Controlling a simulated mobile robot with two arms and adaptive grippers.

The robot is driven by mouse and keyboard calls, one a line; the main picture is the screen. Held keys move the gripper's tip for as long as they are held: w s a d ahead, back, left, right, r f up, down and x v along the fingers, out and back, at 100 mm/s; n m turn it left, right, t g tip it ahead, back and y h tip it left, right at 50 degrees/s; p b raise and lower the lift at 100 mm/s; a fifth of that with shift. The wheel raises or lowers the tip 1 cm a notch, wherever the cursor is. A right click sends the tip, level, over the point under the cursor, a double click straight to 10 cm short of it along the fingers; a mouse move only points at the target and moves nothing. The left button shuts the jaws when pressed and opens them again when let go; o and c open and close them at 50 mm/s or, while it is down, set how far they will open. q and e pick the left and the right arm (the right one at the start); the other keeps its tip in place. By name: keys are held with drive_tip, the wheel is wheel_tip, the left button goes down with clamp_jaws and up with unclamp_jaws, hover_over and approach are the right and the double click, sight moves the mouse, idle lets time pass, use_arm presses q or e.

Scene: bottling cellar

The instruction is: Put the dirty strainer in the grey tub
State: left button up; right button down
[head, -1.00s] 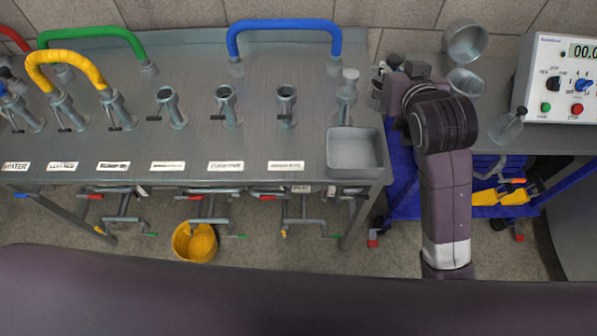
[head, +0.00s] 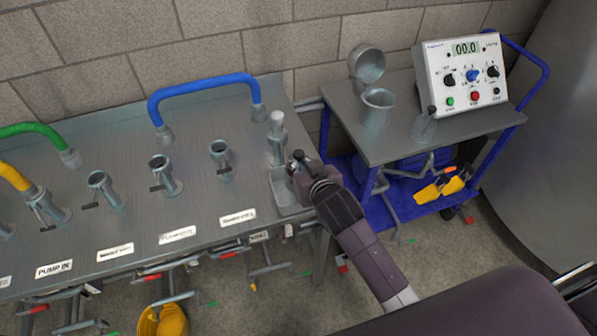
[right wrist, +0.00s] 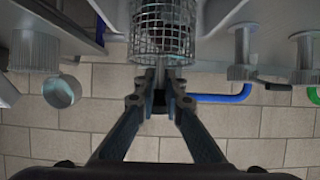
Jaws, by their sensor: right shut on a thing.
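The strainer (right wrist: 163,35), a cylinder of metal mesh, is held between the fingertips of my right gripper (right wrist: 162,84) in the right wrist view. The gripper is shut on it. In the head view my right gripper (head: 297,164) is over the grey tub (head: 285,207), at the right end of the metal bench. It hides part of the tub, and the strainer is mostly hidden there. I cannot tell how high the strainer is above the tub's floor. My left gripper is not in view.
A capped metal fitting (head: 277,138) stands just behind the tub. Several pipe stubs and a blue hose (head: 203,90) are on the bench. A blue cart (head: 352,121) at right carries open metal cylinders (head: 378,108), a clear beaker (head: 424,127) and a control box (head: 464,78).

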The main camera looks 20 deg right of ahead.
drive_tip(key=shift+f, duration=2.2)
drive_tip(key=shift+f, duration=0.2)
drive_tip(key=c, duration=2)
unclamp_jaws()
drive_tip(key=shift+c, duration=0.2)
drive_tip(key=shift+r, duration=0.15)
drive_tip(key=b+v, duration=0.1)
drive_tip(key=v, duration=1.1)
